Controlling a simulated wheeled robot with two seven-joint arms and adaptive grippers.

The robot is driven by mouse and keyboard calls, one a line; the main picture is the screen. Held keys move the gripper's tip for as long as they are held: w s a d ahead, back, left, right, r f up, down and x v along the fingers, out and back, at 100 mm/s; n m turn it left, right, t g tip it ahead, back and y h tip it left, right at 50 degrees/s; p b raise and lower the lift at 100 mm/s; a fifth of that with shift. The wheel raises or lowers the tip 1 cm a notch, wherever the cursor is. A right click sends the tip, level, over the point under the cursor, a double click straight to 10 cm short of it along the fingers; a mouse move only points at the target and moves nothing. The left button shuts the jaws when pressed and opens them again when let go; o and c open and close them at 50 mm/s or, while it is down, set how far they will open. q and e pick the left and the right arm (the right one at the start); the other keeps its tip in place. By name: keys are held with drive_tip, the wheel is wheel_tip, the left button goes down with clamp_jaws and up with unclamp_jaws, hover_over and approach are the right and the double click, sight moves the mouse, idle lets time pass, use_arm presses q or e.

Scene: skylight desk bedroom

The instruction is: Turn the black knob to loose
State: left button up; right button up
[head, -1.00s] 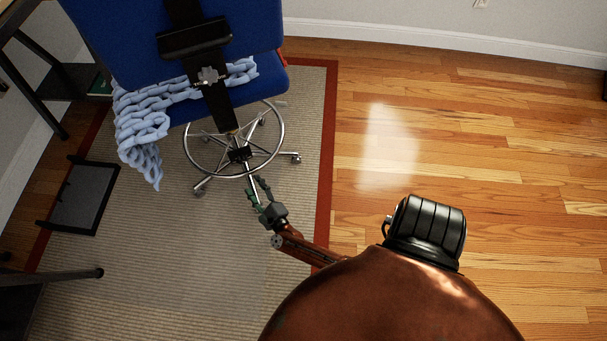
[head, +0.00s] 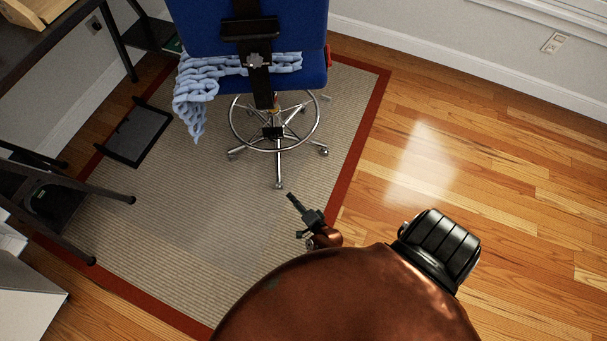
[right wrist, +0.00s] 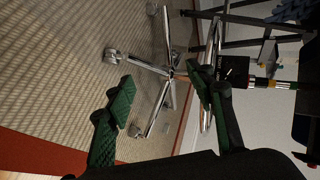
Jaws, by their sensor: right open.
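A blue chair (head: 300,22) stands with its back toward me, on a chrome wheeled base. A lobed grey-black knob (head: 256,60) sits on the black bar behind the backrest. A dark block (head: 272,132) sits on the post at the foot-ring hub; it also shows in the right wrist view (right wrist: 235,70). My left gripper is out of view.
A light blue knitted throw (head: 200,88) hangs over the seat. A chrome foot ring (head: 318,122) and castors surround the post. A dark tray-like object (head: 137,133) lies on the striped rug (head: 190,195). A desk stands at left; the wooden floor at right is clear.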

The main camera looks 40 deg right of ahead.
drive_tip(key=s, duration=0.1)
drive_tip(key=s+f+n, duration=0.1)
drive_tip(key=s, duration=0.1)
drive_tip(key=shift+a+n+g+y+p, duration=0.2)
drive_tip(key=shift+n+g+y+p, duration=0.1)
drive_tip(key=shift+p, duration=0.05)
